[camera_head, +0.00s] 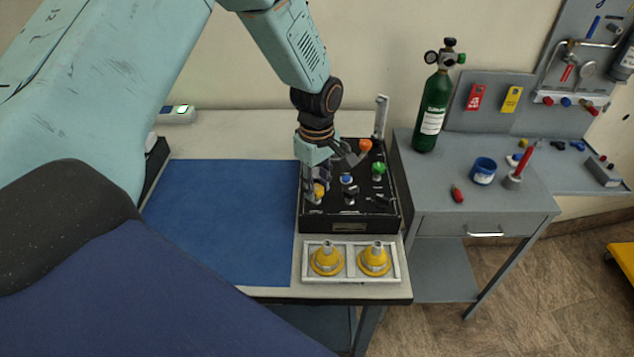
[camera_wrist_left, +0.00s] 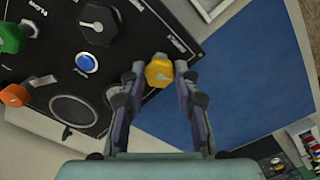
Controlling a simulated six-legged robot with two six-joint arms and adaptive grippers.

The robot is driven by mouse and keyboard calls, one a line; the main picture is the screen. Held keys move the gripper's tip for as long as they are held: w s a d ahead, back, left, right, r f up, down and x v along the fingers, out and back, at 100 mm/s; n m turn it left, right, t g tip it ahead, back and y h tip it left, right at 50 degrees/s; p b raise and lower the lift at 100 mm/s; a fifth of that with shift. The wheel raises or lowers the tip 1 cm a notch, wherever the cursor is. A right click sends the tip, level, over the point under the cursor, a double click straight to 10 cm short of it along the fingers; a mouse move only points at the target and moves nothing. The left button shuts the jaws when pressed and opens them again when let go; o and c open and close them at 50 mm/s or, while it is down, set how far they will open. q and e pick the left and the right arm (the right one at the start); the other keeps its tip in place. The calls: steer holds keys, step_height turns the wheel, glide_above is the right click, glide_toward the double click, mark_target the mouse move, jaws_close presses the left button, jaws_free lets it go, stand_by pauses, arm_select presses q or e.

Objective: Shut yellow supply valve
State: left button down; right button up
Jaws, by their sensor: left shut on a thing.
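The black trainer panel (camera_head: 350,215) stands on the bench. The yellow supply valve knob (camera_head: 319,190) is at its left side, partly hidden by my left gripper (camera_head: 313,190). In the left wrist view the yellow knob (camera_wrist_left: 159,71) sits between the two fingertips of my left gripper (camera_wrist_left: 160,78). The fingers are closed on the knob from both sides. My right gripper is in neither view.
The panel also carries a blue button (camera_head: 347,180), a green knob (camera_head: 379,168) and an orange knob (camera_head: 365,146). A tray (camera_head: 349,279) with two yellow cone-like fittings lies in front. A blue mat (camera_head: 225,220) lies clear at left. A green cylinder (camera_head: 432,110) stands at right.

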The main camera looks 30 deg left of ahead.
arm_select(q)
steer(key=shift+m, duration=0.3)
steer(key=shift+r+m+p, duration=0.15)
steer(key=shift+m+p, duration=0.7)
steer(key=shift+m, duration=0.05)
steer(key=m+p, duration=0.1)
steer(key=m, duration=0.1)
steer(key=shift+m, duration=0.4)
steer(key=m+p, duration=0.1)
steer(key=m, duration=0.1)
steer(key=shift+m, duration=0.3)
steer(key=m, duration=0.3)
steer(key=shift+m, duration=0.3)
steer(key=m, duration=0.6)
steer(key=shift+w+p, duration=0.15)
steer(key=shift+p, duration=0.15)
steer(key=m, duration=0.6)
steer(key=shift+a, duration=0.1)
steer(key=shift+m, duration=0.4)
